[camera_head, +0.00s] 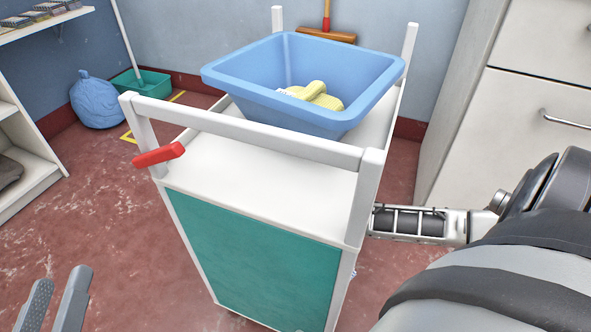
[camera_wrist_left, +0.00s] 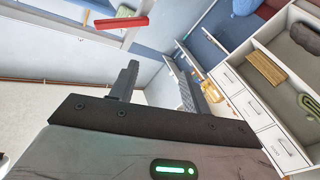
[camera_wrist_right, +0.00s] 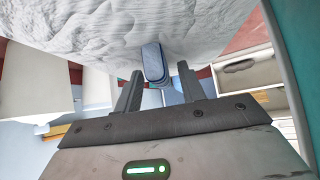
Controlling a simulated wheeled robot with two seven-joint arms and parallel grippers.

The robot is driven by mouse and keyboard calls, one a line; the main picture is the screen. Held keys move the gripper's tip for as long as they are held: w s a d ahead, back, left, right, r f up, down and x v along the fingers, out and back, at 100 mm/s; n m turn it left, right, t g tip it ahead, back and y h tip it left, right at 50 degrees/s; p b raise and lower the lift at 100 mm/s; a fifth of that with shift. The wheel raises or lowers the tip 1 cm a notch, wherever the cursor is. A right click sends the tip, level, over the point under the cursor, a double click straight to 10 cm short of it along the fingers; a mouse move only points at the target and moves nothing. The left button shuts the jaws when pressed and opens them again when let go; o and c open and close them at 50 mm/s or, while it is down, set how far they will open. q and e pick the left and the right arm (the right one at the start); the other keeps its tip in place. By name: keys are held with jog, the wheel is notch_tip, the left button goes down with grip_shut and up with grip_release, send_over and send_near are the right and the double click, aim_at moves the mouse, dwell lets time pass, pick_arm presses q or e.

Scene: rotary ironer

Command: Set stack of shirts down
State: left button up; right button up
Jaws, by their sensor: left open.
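No stack of shirts is recognisable in the head view. A white cart (camera_head: 240,160) with green side panels stands in the middle, and the near part of its top is bare. My left gripper (camera_head: 55,298) is at the lower left, open and empty, apart from the cart; its spread fingers also show in the left wrist view (camera_wrist_left: 155,88). My right arm comes in from the right, beside the cart. In the right wrist view, my right gripper (camera_wrist_right: 160,85) has its fingers apart. A blue rounded piece (camera_wrist_right: 154,62) shows between the tips, before a white wrinkled surface (camera_wrist_right: 90,28); contact is unclear.
A blue basin (camera_head: 270,95) holding pale yellow items (camera_head: 318,95) takes up the cart's far part. White rails and a red handle (camera_head: 158,154) edge the cart. White drawers (camera_head: 540,110) stand right, shelves (camera_head: 30,165) left. Red floor is open at left.

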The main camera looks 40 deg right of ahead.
jog(key=p+v, duration=0.1)
jog(key=v, duration=0.1)
jog(key=shift+s+r+p, duration=0.15)
jog(key=shift+r+p, duration=0.15)
jog(key=shift+p, duration=0.05)
jog(key=p+v, duration=0.2)
jog(key=v, duration=0.1)
jog(key=shift+s+r, duration=0.3)
jog(key=shift+s+r+p, duration=0.3)
jog(key=shift+s, duration=0.05)
pick_arm(q)
jog(key=f+g, duration=0.1)
jog(key=s+f+g+y, duration=0.1)
jog(key=f, duration=0.1)
jog(key=shift+s+a+y, duration=0.15)
jog(key=shift+y, duration=0.15)
jog(key=shift+s, duration=0.1)
pick_arm(e)
jog(key=shift+s, duration=0.15)
